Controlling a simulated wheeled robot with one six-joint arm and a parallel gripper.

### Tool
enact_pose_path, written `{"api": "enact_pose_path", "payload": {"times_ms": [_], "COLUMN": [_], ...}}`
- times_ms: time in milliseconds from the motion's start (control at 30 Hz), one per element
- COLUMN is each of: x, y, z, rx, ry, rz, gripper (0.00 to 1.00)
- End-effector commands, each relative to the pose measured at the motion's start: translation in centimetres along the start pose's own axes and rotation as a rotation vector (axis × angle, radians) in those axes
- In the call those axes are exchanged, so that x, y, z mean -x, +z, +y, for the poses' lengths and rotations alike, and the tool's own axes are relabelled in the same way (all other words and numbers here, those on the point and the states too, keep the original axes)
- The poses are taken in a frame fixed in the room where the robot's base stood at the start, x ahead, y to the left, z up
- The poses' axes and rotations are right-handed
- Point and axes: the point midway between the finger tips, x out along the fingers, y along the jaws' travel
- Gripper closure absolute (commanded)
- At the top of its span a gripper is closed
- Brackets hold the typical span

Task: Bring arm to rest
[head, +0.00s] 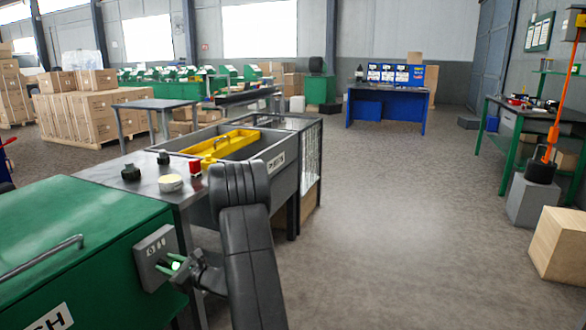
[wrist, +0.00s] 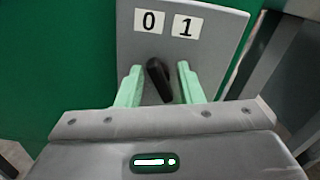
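My gripper (head: 177,264) is in front of a grey switch plate (head: 155,250) on the side of a green machine (head: 70,240). In the wrist view the plate (wrist: 178,25) carries the labels 0 and 1. My gripper's two light green fingers (wrist: 160,88) stand apart, on either side of a black switch lever (wrist: 160,80). The lever is tilted, with its upper end toward the 0. I see gaps between the lever and the fingers. My dark arm reaches up in the middle of the head view.
A grey bench (head: 130,166) with a yellow tray (head: 222,145), small jars and a red item adjoins the green machine. The floor (head: 390,220) to the right is open. A blue table (head: 388,106), a green-legged workbench (head: 530,125) and cardboard boxes (head: 95,115) stand farther off.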

Motion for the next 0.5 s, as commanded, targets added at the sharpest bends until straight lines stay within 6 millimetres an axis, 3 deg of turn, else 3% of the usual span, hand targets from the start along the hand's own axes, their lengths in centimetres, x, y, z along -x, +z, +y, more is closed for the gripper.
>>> {"api": "enact_pose_path", "payload": {"times_ms": [500], "x": [0.03], "y": [0.19], "z": [-0.34], "rx": [-0.278], "ry": [-0.001], "rz": [0.002], "gripper": [0.66]}}
